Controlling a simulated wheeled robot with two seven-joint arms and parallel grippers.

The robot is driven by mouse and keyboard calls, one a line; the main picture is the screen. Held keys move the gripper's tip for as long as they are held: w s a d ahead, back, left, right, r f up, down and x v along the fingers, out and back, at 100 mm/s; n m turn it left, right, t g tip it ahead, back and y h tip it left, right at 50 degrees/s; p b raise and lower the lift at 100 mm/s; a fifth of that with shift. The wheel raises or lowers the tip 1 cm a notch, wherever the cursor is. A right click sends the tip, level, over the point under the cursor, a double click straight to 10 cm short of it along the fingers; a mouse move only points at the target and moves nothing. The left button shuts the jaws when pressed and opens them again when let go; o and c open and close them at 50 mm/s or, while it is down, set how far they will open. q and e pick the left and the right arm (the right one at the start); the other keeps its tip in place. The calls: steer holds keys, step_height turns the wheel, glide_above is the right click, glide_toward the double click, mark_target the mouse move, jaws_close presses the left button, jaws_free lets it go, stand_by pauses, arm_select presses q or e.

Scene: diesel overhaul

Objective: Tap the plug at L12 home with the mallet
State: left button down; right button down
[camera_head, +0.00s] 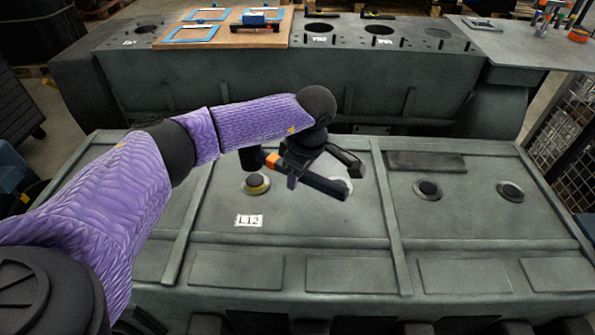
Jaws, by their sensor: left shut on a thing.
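The plug at L12 (256,185) sits in the top face of the grey engine block, a dark round piece with a yellowish ring showing around it. The L12 label (249,221) lies just in front of it. The mallet (250,158) has a black head, an orange band and a dark handle that slants down to the right. My left gripper (298,170) is shut on the mallet's handle. The mallet head appears just behind and above the plug in the picture; I cannot tell the gap between them. My right gripper is not in view.
A pale round spot (341,187) lies partly behind the handle. Two more dark plugs (428,190) sit to the right, beyond a raised rib (390,215). Behind stands another block (290,80) with a wooden board (225,35) of blue frames.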

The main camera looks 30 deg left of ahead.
mark_target(296, 206)
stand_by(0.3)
arm_select(q)
step_height(296, 206, down, 8)
steer(key=b, duration=0.5)
steer(key=shift+s+d+r, duration=0.1)
steer(key=shift+r, duration=0.1)
steer(key=shift+d+r, duration=0.1)
steer(key=shift+r, duration=0.45)
steer(key=shift+a+r+p, duration=0.15)
steer(key=shift+a+p, duration=0.1)
steer(key=shift+p, duration=0.15)
steer(key=r+p, duration=0.3)
steer(key=r, duration=0.1)
steer(key=shift+d+r, duration=0.1)
steer(key=shift+d, duration=0.2)
steer(key=shift+f, duration=0.2)
steer(key=shift+a+r+h, duration=0.15)
steer(key=shift+r+h, duration=0.25)
steer(key=shift+r, duration=0.25)
steer(key=shift+r+h+p, duration=0.3)
steer(key=shift+r+h, duration=0.15)
steer(key=shift+h, duration=0.15)
